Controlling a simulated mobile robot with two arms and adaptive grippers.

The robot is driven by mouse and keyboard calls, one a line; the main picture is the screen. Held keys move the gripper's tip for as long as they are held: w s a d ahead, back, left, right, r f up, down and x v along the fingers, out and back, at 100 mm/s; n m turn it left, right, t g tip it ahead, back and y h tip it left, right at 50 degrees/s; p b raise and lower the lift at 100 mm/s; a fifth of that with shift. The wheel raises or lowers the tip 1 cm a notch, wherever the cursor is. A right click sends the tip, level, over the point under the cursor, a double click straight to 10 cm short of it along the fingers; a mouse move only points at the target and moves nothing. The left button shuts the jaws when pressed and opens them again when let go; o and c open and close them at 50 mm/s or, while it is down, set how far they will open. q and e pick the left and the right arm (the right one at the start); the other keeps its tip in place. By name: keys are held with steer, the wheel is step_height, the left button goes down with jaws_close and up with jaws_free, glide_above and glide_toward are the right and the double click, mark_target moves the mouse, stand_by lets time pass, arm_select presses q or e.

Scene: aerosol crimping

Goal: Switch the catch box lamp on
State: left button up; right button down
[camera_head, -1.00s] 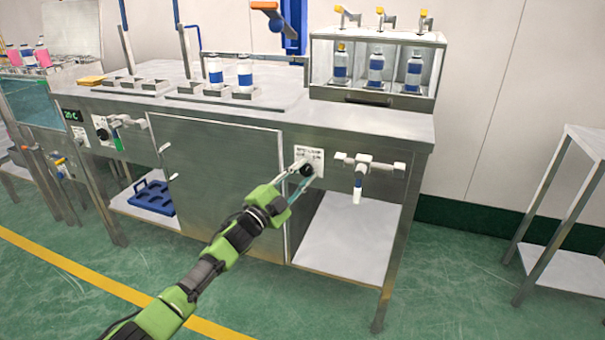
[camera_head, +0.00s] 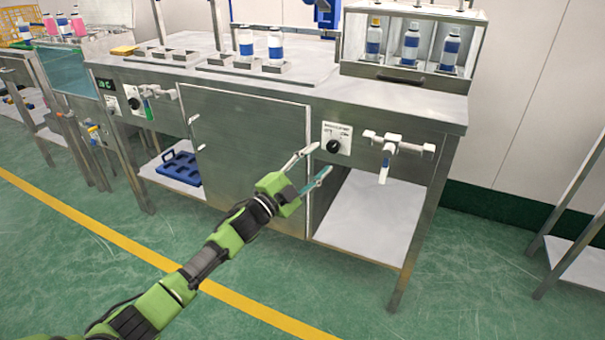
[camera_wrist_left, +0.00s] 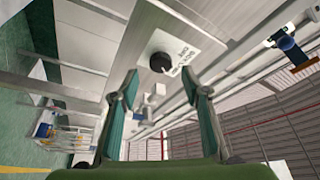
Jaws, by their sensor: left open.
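A black rotary knob (camera_head: 333,147) sits on a white label plate (camera_head: 345,132) on the steel bench's front. The print includes an on/off marking, but I cannot tell which way the knob points. In the left wrist view the knob (camera_wrist_left: 160,63) is ahead, beyond the fingertips. My left gripper (camera_head: 323,159) is open and empty, just below and left of the knob, apparently apart from it. In the wrist view its two teal fingers (camera_wrist_left: 160,80) are spread wide. A clear-fronted box (camera_head: 405,82) with several blue-labelled bottles stands on the bench above; I cannot tell whether any lamp is lit.
A valve with white handles (camera_head: 398,146) sticks out right of the plate. A steel cabinet door (camera_head: 245,150) is at the left, and an open lower shelf (camera_head: 370,215) is below. Another knob (camera_head: 135,103) is farther left. The green floor in front is clear.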

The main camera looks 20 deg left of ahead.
arm_select(q)
steer(key=v, duration=0.6)
steer(key=shift+s, duration=0.25)
steer(key=shift+f, duration=0.1)
